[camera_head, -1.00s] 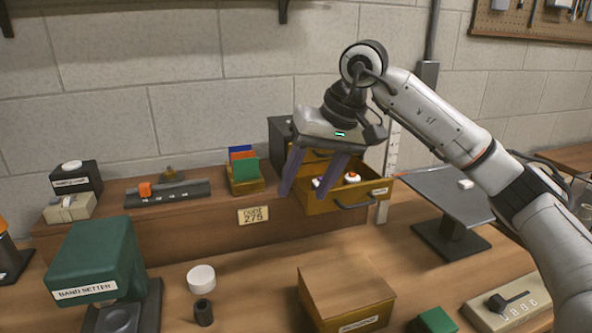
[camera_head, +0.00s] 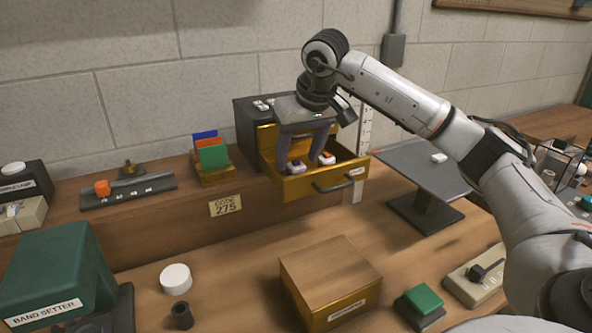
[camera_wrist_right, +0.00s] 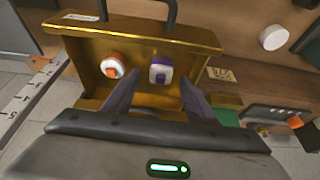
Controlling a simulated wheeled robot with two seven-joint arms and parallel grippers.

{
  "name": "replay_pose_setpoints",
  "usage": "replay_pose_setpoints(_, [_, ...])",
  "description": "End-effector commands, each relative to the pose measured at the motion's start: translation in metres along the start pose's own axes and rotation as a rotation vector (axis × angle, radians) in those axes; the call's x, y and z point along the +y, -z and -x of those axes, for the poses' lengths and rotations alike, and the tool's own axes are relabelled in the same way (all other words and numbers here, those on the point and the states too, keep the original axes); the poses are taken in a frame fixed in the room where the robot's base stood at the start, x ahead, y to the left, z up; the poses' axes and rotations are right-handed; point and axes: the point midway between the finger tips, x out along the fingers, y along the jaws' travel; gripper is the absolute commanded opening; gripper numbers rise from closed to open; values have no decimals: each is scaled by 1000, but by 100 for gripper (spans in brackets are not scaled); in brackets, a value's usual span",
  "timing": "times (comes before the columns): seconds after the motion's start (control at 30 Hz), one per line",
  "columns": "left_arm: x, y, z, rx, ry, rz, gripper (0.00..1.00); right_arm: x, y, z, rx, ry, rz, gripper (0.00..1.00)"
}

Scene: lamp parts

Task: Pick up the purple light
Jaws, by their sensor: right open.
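The purple light (camera_head: 295,166) is a small white piece with a purple top. It lies in the open brass drawer (camera_head: 335,180), to the left of an orange and white light (camera_head: 326,158). In the right wrist view the purple light (camera_wrist_right: 160,73) is just beyond and between the fingertips, with the orange light (camera_wrist_right: 112,67) to its left. My right gripper (camera_head: 302,158) is open and empty, pointing down into the drawer with its fingers spread around the purple light's position. I cannot tell how far the fingertips are above it. My left gripper is not in view.
The drawer walls and handle (camera_wrist_right: 172,12) lie close around the fingers. A card holder (camera_head: 213,165) stands left of the drawer cabinet. A grey stand (camera_head: 420,170) is to the right. A wooden box (camera_head: 330,275) sits in front on the bench.

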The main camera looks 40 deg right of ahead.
Motion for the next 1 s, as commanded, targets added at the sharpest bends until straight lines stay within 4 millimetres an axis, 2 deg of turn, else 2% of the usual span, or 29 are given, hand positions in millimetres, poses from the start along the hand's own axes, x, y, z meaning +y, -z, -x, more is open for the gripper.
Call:
replay_pose_setpoints(0.1, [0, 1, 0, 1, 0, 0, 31, 0, 0, -9, -1, 1, 0, 52])
replay_pose_setpoints(0.33, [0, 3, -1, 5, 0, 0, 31, 0, 0, -10, 0, 1, 1, 50])
replay_pose_setpoints(0.5, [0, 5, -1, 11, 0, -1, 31, 0, 0, -9, 0, 1, 1, 22])
replay_pose_setpoints(0.6, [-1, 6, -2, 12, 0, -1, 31, -1, 0, -9, 1, 1, 1, 8])
replay_pose_setpoints(1.0, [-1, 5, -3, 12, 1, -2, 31, 0, -3, -2, 3, 1, 1, 8])
